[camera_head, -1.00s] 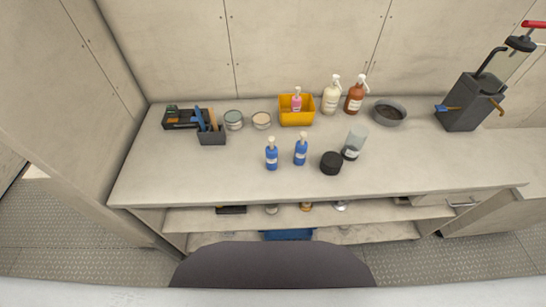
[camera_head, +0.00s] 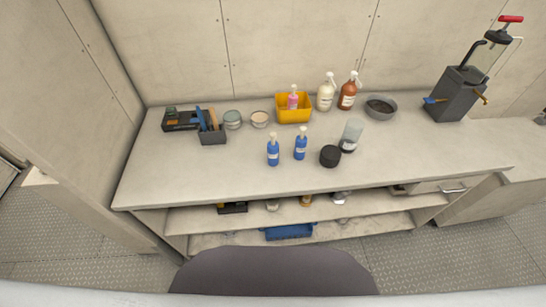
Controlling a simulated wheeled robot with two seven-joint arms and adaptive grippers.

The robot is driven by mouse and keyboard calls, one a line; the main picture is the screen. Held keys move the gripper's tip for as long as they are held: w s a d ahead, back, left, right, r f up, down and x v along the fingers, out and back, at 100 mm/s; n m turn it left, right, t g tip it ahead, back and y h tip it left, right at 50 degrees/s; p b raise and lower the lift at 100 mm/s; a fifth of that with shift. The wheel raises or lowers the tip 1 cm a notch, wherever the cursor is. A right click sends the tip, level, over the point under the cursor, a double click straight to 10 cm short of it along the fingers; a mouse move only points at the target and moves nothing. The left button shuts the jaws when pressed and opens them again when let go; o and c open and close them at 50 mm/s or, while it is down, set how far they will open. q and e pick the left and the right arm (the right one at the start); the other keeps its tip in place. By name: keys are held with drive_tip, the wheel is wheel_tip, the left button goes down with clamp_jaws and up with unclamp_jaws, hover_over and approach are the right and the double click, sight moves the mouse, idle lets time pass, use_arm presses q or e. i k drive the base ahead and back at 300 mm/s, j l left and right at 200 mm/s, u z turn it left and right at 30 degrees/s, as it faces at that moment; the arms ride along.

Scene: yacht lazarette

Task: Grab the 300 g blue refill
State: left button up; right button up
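Two similar small blue bottles with white caps stand upright side by side on the pale bench top, the left blue bottle (camera_head: 273,152) a little nearer the front edge than the right blue bottle (camera_head: 300,146). Both have pale labels, too small to read, so I cannot tell which is the 300 g refill. A pink bottle (camera_head: 293,101) stands in a yellow bin (camera_head: 294,115) behind them. Neither of my grippers is in view.
Right of the blue bottles are a black round lid or jar (camera_head: 330,156) and a clear grey container (camera_head: 351,136). Behind stand a white pump bottle (camera_head: 326,95), a brown bottle (camera_head: 349,93) and a grey bowl (camera_head: 381,107). The bench front (camera_head: 200,190) is clear.

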sight(272, 146)
drive_tip(key=k+j+z, duration=0.9)
drive_tip(key=k, duration=0.2)
